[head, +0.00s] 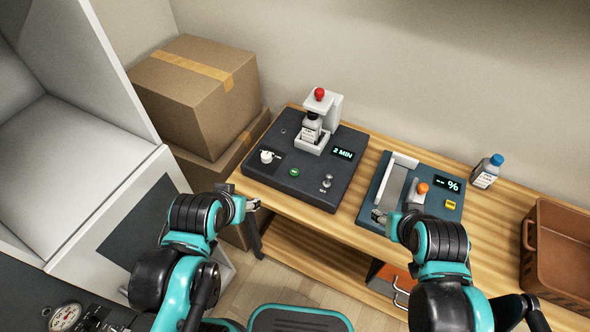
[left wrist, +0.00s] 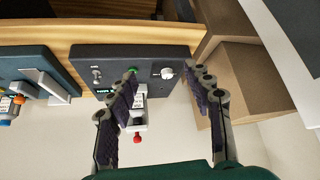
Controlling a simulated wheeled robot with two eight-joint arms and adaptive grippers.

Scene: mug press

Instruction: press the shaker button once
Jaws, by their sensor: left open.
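The shaker (head: 262,183) is a dark box on the wooden table, with a white dial, a "2 MIN" display, a toggle switch and a green button (head: 294,172) on top. A labelled bottle (head: 311,128) stands upright in its white clamp under a red knob (head: 319,94). In the left wrist view the green button (left wrist: 132,70) shows beside the tip of one finger. My left gripper (head: 252,204) is open and empty at the table's front left edge, left of the button. My right gripper (head: 379,215) is by the front of the second device; its jaw state is unclear.
The second device (head: 443,176), with a "-- %" display and an orange knob, stands right of the shaker. Farther right are a blue-capped bottle (head: 487,172) and a brown bin (head: 556,247). Cardboard boxes (head: 194,93) stand left of the table.

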